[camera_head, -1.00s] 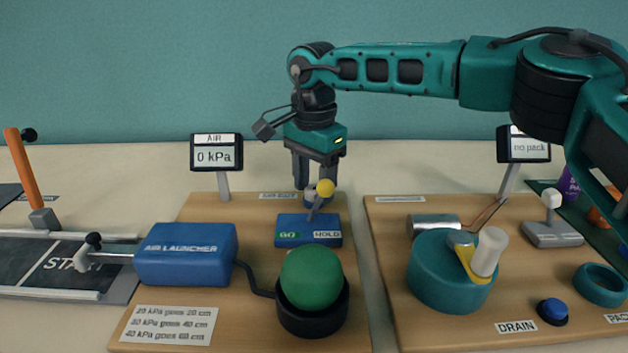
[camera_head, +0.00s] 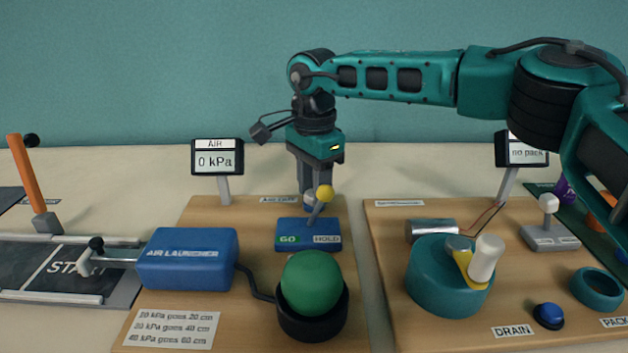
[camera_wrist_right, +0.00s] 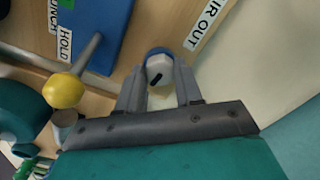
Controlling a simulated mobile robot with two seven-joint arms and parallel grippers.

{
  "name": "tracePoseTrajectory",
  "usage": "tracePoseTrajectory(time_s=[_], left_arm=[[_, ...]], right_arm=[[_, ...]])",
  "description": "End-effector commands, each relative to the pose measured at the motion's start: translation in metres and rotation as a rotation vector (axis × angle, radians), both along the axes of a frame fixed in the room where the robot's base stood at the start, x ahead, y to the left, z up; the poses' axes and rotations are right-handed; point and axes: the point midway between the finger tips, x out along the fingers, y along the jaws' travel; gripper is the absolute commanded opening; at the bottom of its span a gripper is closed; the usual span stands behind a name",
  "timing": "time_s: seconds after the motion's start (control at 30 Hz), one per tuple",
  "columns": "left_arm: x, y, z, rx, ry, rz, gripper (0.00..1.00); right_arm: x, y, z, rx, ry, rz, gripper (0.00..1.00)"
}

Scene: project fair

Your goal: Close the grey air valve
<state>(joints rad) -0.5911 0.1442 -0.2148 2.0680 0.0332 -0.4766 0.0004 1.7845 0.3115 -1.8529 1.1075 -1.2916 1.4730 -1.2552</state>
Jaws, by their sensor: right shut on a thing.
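The grey air valve (camera_wrist_right: 158,70) is a small pale knob with a dark slot mark and a blue rim, by the AIR OUT label (camera_wrist_right: 208,22). It stands at the back of the wooden air board (camera_head: 200,225). My right gripper (camera_head: 314,192) points down at it from above, and in the wrist view its fingers (camera_wrist_right: 158,85) are shut on the knob's two sides. In the head view the fingers and a yellow-tipped lever hide most of the knob. My left gripper is not in view.
The yellow ball (camera_head: 324,192) of the GO/HOLD lever stands just in front of my right fingers. The AIR display (camera_head: 217,160) reads 0 kPa. A green dome (camera_head: 311,282) and the blue launcher (camera_head: 187,259) sit nearer. The pack board (camera_head: 390,270) is to the right.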

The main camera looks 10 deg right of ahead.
Motion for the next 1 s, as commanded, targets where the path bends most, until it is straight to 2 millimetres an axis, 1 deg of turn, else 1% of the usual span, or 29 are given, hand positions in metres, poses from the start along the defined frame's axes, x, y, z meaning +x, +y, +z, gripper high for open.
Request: tracePoseTrajectory(time_s=[0.03, 0.1, 0.5, 0.8, 1.0], left_arm=[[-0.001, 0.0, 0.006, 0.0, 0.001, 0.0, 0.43], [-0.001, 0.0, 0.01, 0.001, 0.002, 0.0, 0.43], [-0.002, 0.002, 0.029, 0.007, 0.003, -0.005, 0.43], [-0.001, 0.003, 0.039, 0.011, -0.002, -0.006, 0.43], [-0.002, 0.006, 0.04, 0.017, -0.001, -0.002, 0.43]], right_arm=[[0.0, 0.0, 0.002, 0.0, 0.003, -0.037, 0.05], [0.0, 0.0, 0.003, 0.0, 0.002, -0.096, 0.05], [-0.001, 0.0, 0.002, -0.001, 0.003, -0.474, 0.05], [0.0, 0.0, 0.002, -0.001, 0.002, -0.759, 0.05], [0.0, 0.0, 0.001, -0.001, 0.002, -0.948, 0.05]])
